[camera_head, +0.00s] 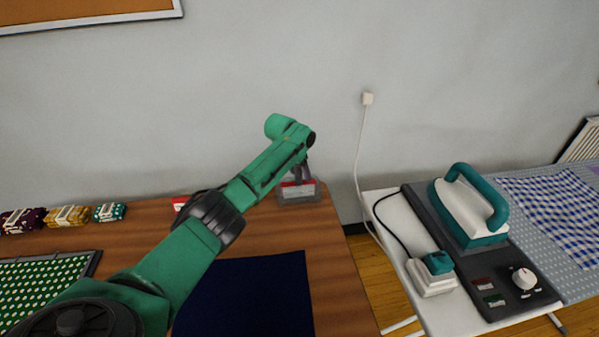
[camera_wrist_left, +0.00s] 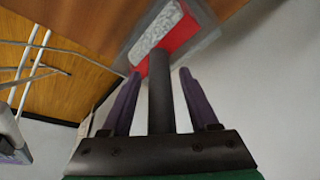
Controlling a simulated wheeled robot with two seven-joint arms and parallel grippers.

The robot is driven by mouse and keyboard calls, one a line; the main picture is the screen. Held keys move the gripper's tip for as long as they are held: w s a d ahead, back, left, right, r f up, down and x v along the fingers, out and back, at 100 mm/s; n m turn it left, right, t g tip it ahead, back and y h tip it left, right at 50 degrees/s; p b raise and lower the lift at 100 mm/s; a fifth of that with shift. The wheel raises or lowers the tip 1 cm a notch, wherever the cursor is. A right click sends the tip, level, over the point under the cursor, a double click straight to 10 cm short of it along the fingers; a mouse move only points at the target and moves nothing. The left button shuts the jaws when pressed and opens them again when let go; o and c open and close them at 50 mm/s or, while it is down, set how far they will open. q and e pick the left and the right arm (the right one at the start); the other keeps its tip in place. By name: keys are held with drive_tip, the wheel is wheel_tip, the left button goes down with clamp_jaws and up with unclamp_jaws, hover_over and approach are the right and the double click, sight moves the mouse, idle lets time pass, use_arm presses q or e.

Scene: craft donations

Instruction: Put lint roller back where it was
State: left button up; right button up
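The lint roller's dark grey handle (camera_wrist_left: 160,90) stands between the two fingers of my left gripper (camera_wrist_left: 160,73) in the left wrist view. A gap shows on each side of the handle, so the gripper looks open around it. Beyond the handle is a red part with a white speckled face (camera_wrist_left: 158,32), resting in or over a clear grey tray (camera_wrist_left: 205,38). In the head view my left gripper (camera_head: 302,172) points down over the grey tray (camera_head: 300,200), near the table's back right corner. A red and white part (camera_head: 297,188) shows there. My right gripper is out of view.
A dark blue cloth (camera_head: 255,290) lies on the wooden table (camera_head: 330,255). Fabric bundles (camera_head: 67,215) and a green dotted mat (camera_head: 45,285) are at left. A teal iron (camera_head: 470,210) stands on a board to the right, past a gap. The wall is close behind.

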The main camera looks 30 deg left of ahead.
use_arm(q)
drive_tip(key=v, duration=1.2)
drive_tip(key=shift+r, duration=0.4)
drive_tip(key=shift+w, duration=0.1)
